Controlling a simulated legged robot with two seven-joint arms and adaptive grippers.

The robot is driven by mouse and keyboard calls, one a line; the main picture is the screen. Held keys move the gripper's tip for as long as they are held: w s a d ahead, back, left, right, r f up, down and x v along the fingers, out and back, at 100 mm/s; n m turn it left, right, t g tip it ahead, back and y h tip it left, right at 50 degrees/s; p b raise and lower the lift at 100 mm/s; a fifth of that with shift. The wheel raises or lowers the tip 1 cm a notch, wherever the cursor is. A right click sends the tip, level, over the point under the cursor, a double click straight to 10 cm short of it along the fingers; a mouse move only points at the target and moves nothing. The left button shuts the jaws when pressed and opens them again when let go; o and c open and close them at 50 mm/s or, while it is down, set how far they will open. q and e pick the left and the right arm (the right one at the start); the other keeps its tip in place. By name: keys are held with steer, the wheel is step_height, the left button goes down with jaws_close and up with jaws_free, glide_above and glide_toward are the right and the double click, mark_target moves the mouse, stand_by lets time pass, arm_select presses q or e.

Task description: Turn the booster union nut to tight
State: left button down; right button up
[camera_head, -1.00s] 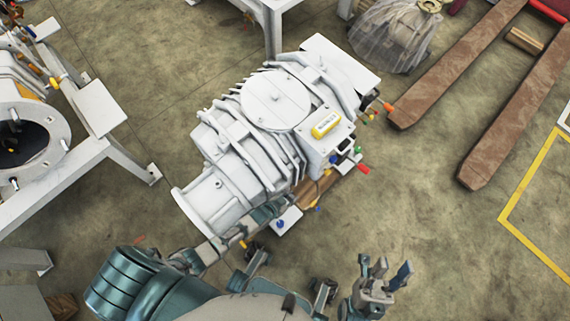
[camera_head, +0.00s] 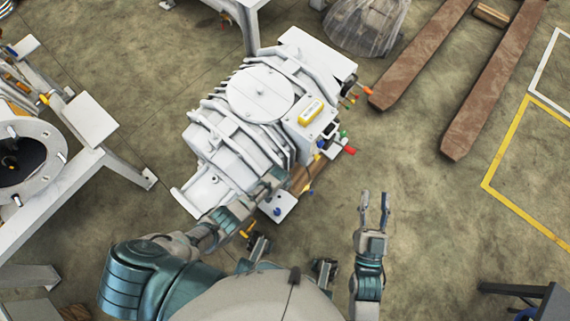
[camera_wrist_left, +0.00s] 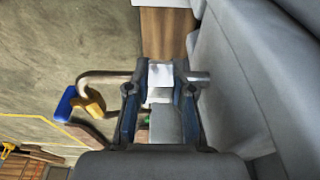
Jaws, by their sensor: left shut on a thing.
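The grey-white vacuum pump (camera_head: 240,125) stands on the floor in the middle of the head view. My left arm reaches to its lower right side, and my left gripper (camera_head: 276,180) is small and partly hidden against it there. In the left wrist view my left gripper (camera_wrist_left: 160,108) has one finger on each side of a pale metal fitting, which appears to be the booster union nut (camera_wrist_left: 160,76). A bent metal pipe (camera_wrist_left: 105,76) runs into it from the left. The nut's thread is not visible. My right gripper (camera_head: 374,208) is open and empty, fingers upward, over the floor.
Red, green and blue handles, such as the red one (camera_head: 348,151), stick out at the pump's right side. A blue-ended lever (camera_wrist_left: 66,104) is left of the gripper. A white frame (camera_head: 85,165) stands at left. Brown forks (camera_head: 430,50) lie at upper right.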

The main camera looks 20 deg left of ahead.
arm_select(q)
steer(key=shift+s+f+g, duration=0.1)
steer(key=shift+g, duration=0.2)
arm_select(e)
steer(key=shift+r, duration=0.15)
arm_select(q)
steer(key=c, duration=1.3)
jaws_free()
arm_select(e)
steer(key=shift+s+r, duration=0.1)
steer(key=shift+r, duration=0.1)
arm_select(q)
steer(key=r, duration=0.4)
steer(key=s+r, duration=0.1)
steer(key=r, duration=0.6)
steer(key=shift+s+a+r, duration=0.25)
steer(key=shift+a+r, duration=0.1)
steer(key=shift+r, duration=0.05)
arm_select(e)
steer(key=shift+f, duration=0.1)
